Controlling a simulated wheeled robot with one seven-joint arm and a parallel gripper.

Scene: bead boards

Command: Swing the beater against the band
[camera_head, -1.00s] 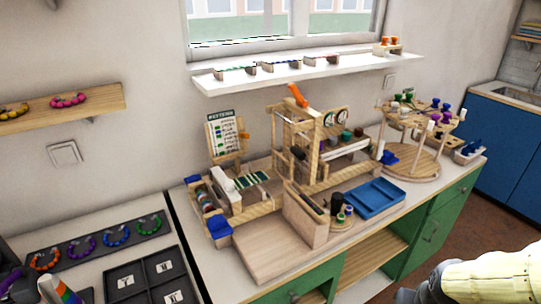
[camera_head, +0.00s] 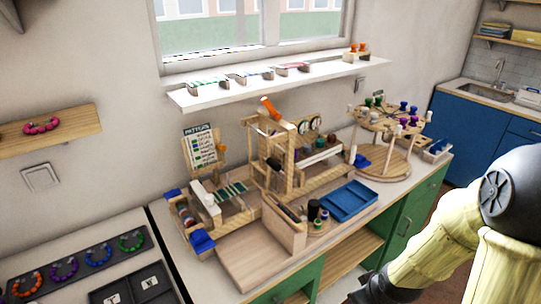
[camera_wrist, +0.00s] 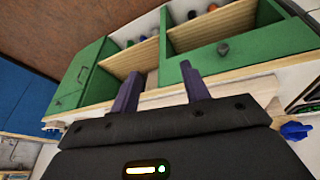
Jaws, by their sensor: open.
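In the head view, a wooden loom-like device (camera_head: 287,178) stands on the counter, with an upright frame at its middle. An orange handle (camera_head: 268,107) sticks up tilted at the top of that frame; I take this to be the beater's grip, though I cannot be sure. Green and white strips (camera_head: 232,190) lie left of the frame; the band itself is too small to tell. My gripper (camera_wrist: 160,69) is open and empty in the wrist view, its two dark fingers apart in front of the green cabinet. My arm is at the right of the head view, away from the device.
A blue tray (camera_head: 348,201) and dark spools (camera_head: 313,210) sit at the counter's front. A round wooden stand with coloured pegs (camera_head: 384,163) is at right. A pattern card (camera_head: 202,147) stands behind left. A white shelf (camera_head: 270,85) hangs above. Bead boards (camera_head: 75,267) lie at lower left.

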